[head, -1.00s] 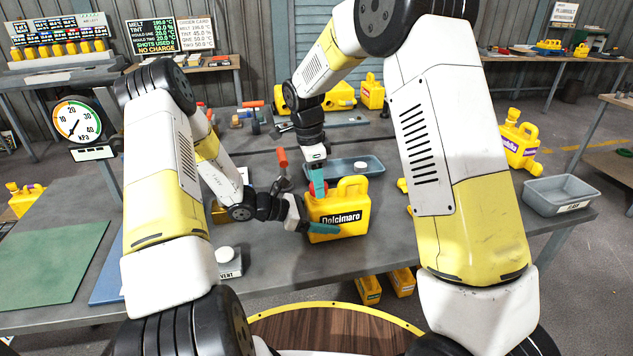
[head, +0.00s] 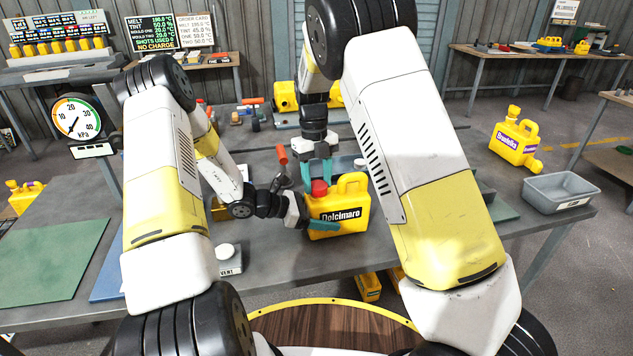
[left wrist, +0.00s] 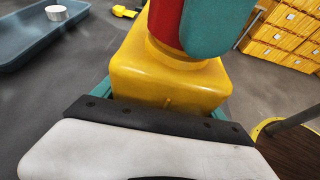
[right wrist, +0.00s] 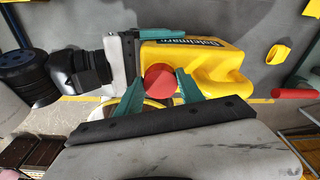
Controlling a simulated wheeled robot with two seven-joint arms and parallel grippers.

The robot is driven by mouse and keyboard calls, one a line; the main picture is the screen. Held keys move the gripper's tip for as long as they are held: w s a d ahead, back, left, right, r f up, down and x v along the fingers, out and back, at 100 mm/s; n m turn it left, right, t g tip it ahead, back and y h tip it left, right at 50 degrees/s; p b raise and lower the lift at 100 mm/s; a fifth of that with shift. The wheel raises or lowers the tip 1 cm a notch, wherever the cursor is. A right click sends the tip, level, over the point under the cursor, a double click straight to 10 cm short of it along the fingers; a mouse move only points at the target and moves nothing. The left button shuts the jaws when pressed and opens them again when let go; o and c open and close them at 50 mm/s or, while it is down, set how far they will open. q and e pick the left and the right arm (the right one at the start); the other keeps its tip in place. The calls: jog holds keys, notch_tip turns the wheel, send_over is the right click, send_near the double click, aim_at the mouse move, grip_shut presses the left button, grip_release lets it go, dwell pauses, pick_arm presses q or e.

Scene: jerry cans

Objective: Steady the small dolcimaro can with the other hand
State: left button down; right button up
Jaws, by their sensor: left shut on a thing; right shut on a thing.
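The small yellow Dolcimaro can (head: 345,213) stands upright on the grey workbench, its black label facing me and its handle on top. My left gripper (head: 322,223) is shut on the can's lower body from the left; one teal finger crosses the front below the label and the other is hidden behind. My right gripper (head: 319,175) comes from above and behind, shut on the red cap (head: 319,187). In the right wrist view its teal fingers meet the cap (right wrist: 159,82) on both sides. The cap sits on the can's neck.
A blue-grey tray (left wrist: 30,40) with a white round piece lies behind the can. A vent block (head: 229,260) is at the front left. A grey bin (head: 560,190) and another yellow can (head: 515,140) stand right. A green mat (head: 50,260) lies left.

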jog(key=m, duration=0.4)
jog(key=shift+s+d+f, duration=0.15)
jog(key=shift+d+f, duration=0.05)
jog(key=shift+f, duration=0.05)
jog(key=shift+s+d+f+m+g, duration=0.1)
jog(key=shift+m+g, duration=0.05)
jog(key=shift+m, duration=0.25)
jog(key=shift+d+f+m+g, duration=0.1)
jog(key=shift+m+g, duration=0.05)
jog(key=shift+m, duration=0.25)
jog(key=shift+m+y, duration=0.3)
jog(key=shift+m, duration=0.5)
jog(key=shift+w+a+r+m, duration=0.15)
jog(key=shift+w+r+m, duration=0.15)
jog(key=shift+r, duration=0.1)
jog(key=o, duration=1.3)
jog(key=shift+r, duration=0.1)
